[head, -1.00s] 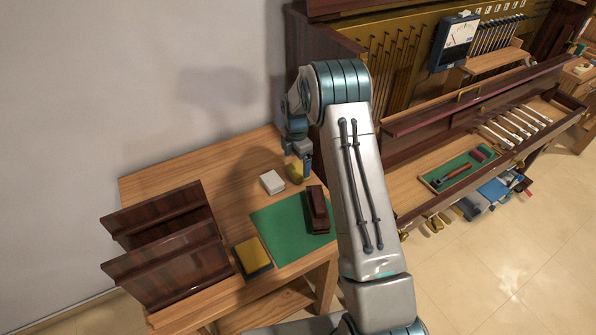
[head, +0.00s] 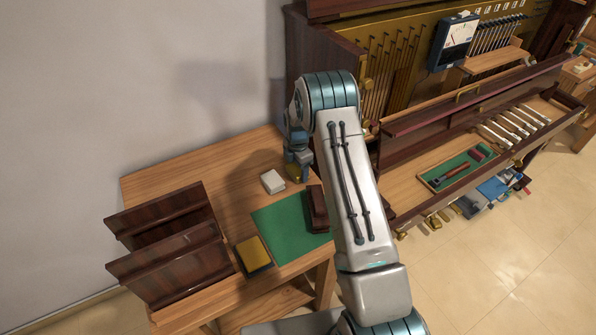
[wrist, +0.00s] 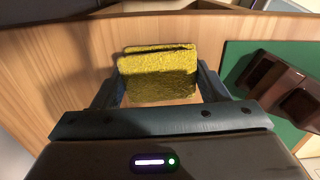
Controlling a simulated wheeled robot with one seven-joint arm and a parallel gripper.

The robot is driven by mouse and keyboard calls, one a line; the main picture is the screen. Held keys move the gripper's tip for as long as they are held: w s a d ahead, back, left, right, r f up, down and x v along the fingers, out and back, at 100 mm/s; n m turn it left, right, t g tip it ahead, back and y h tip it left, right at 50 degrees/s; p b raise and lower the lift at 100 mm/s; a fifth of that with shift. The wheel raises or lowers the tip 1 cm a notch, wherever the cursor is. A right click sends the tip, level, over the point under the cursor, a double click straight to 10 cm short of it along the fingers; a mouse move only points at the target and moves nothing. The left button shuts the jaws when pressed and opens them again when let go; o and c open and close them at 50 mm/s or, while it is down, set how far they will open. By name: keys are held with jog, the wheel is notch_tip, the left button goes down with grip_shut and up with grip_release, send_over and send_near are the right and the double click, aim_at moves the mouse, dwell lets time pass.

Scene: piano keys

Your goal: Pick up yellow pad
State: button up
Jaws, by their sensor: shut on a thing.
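The yellow pad (wrist: 157,82) is a rough, textured block. In the wrist view it sits between the two fingers of my gripper (wrist: 157,88), which is shut on it. In the head view the pad (head: 292,173) shows at the back of the wooden workbench, below my gripper (head: 298,171), partly covered by the fingers. I cannot tell whether the pad is clear of the bench top.
A white block (head: 272,181) lies just left of the pad. A green mat (head: 285,232) carries a dark brown block (head: 318,208). A yellow-topped dark block (head: 253,252) and a dark wooden rack (head: 170,245) stand at the front left. The piano (head: 400,90) is at right.

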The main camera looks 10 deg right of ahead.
aim_at(294, 170)
jog(key=shift+a+r, duration=0.1)
jog(key=shift+r+b, duration=0.1)
jog(key=shift+b, duration=0.25)
jog(key=r, duration=0.2)
jog(key=r+b, duration=0.1)
jog(key=r, duration=0.1)
jog(key=a+r+b, duration=0.1)
jog(key=r, duration=0.1)
jog(key=shift+s+a+r, duration=0.1)
jog(key=shift+s+r, duration=0.1)
jog(key=shift+r, duration=0.05)
jog(key=s+a+b, duration=0.2)
jog(key=s+a, duration=0.1)
jog(key=a, duration=0.6)
jog(key=s+a+b, duration=0.1)
jog(key=s+a, duration=0.1)
jog(key=a, duration=0.6)
jog(key=shift+s+a+b, duration=0.35)
jog(key=shift+s, duration=0.05)
